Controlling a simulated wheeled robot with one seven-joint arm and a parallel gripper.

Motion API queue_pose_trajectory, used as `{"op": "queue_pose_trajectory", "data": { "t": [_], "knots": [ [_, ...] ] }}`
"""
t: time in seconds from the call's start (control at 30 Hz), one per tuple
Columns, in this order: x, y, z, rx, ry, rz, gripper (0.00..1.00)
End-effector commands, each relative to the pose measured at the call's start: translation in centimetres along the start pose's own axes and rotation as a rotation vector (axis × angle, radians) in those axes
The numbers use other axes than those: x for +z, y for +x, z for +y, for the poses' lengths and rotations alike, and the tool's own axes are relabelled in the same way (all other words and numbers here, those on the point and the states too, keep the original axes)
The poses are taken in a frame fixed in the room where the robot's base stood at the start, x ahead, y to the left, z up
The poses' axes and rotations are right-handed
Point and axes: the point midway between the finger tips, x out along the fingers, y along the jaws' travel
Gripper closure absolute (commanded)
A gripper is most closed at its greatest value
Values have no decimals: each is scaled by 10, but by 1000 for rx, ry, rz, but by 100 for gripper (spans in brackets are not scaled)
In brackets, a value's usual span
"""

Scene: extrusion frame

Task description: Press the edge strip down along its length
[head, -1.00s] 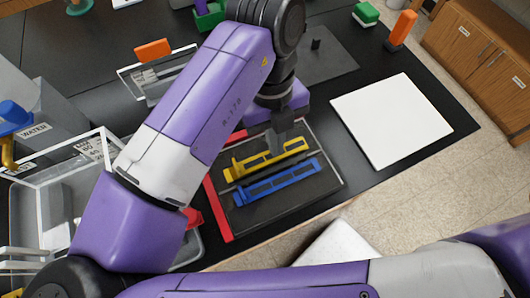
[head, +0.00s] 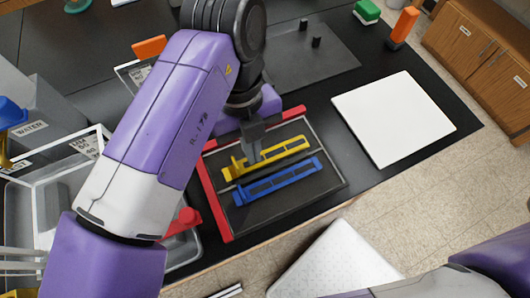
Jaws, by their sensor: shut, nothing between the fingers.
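A yellow slotted bar (head: 285,149) and a blue slotted bar (head: 278,182) lie side by side on a dark tray (head: 245,222) with red strips on its left and back edges. A thin dark line runs between the bars; I cannot tell whether this is the edge strip. My gripper (head: 254,158) is shut and empty, pointing down at the left half of the yellow bar. Its tips reach the bar or hover just over it; contact is not clear. They hide a little of the bar behind them.
A white board (head: 393,118) lies to the right on the black bench. Behind is a dark plate (head: 315,55) with small black pegs. A red part (head: 183,221) is at the tray's left, near a clear bin (head: 55,160). Orange and green blocks stand far right.

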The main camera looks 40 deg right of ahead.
Motion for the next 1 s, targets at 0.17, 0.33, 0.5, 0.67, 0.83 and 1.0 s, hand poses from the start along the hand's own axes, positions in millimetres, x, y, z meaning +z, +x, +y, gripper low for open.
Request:
{"op": "queue_pose_trajectory", "data": {
  "t": [0.17,0.33,0.5,0.67,0.83,1.0],
  "knots": [
    [0,1,0,0,0,0,100],
    [1,4,0,0,0,0,100],
    [1,7,0,0,0,0,100],
    [2,10,0,0,0,0,100],
    [3,13,0,0,0,0,100],
    [2,12,0,0,0,0,100]
  ]
}}
